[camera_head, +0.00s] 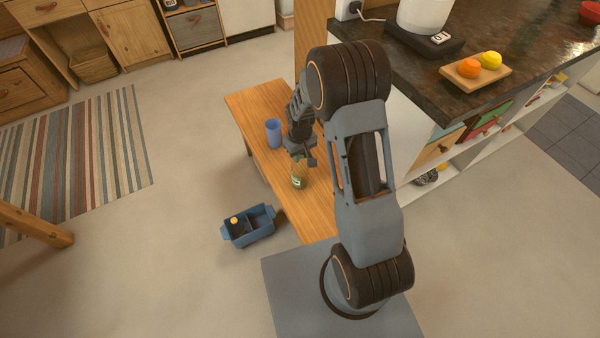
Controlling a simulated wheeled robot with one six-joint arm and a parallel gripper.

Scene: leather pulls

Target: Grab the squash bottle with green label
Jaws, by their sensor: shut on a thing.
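The squash bottle with green label (298,181) is upright at the low wooden bench (318,222), near its left edge. Its upper part is partly hidden by my gripper (300,162). My gripper comes down from above and is shut on the bottle's upper part. I cannot tell whether the bottle's base touches the bench top.
A blue cup (273,133) stands on the bench behind and left of the bottle. A blue divided bin (248,226) with an orange item sits on the floor to the left. A dark counter (455,95) with a fruit board (475,74) rises at the right.

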